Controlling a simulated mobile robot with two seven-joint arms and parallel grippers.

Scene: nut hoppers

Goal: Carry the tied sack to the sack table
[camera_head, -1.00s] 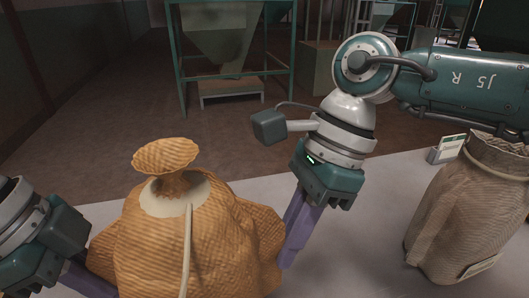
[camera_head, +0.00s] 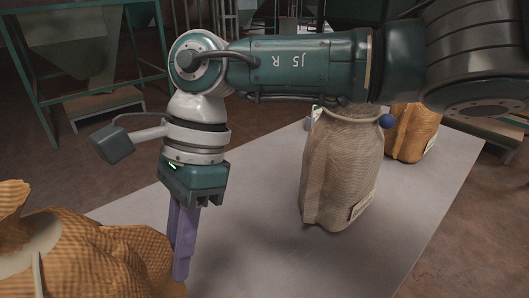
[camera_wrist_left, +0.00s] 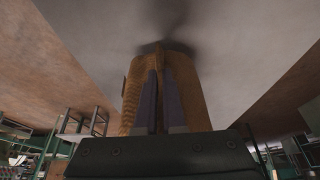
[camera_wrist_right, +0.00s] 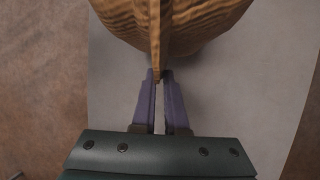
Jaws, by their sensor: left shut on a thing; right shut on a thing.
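The tied sack (camera_head: 70,260), orange and woven with a pale band (camera_head: 30,252) around its neck, is at the lower left of the head view, partly cut off. My right gripper (camera_head: 181,272) is shut on its right side; the right wrist view shows a pinched fold of the sack (camera_wrist_right: 195,25) between the fingertips (camera_wrist_right: 158,78). My left gripper is outside the head view; in the left wrist view its fingers (camera_wrist_left: 160,90) are shut against the sack (camera_wrist_left: 188,75). A pale grey table (camera_head: 265,240) extends behind and right of the sack. Whether the sack touches it is unclear.
A tan sack (camera_head: 340,170) with a label stands on the table, and an orange sack (camera_head: 410,135) stands farther right, partly behind my right arm. Green-framed hoppers (camera_head: 85,45) stand at the back left. The table's middle is clear.

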